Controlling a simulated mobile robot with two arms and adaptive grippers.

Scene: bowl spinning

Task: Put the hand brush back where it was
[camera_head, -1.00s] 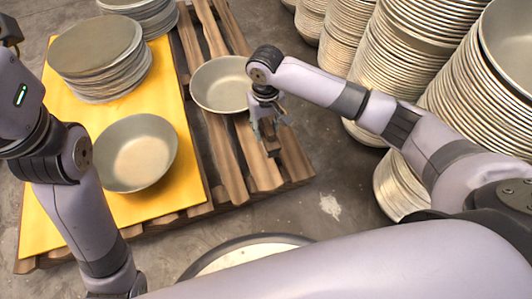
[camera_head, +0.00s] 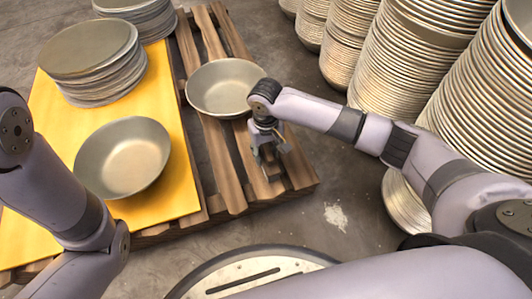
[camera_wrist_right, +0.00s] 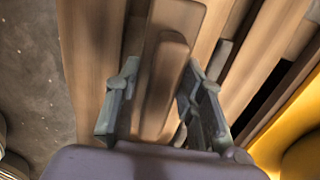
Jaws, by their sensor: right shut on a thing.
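My right gripper (camera_head: 271,158) is low over the right part of the wooden pallet (camera_head: 224,160), on the near side of a single metal bowl. In the right wrist view the right gripper (camera_wrist_right: 160,105) has its two fingers on either side of the brown wooden hand brush (camera_wrist_right: 163,82), shut on it. The brush is close above or on the slats; I cannot tell whether it touches them. Its brown colour blends with the slats, and its bristles are hidden. My left arm shows at the left edge, but its gripper is out of view.
The metal bowl (camera_head: 223,88) stands on the pallet just beyond my right gripper. A yellow board (camera_head: 165,205) on the left bears another bowl (camera_head: 122,158) and a plate stack (camera_head: 95,62). Tall bowl stacks (camera_head: 400,60) stand at right.

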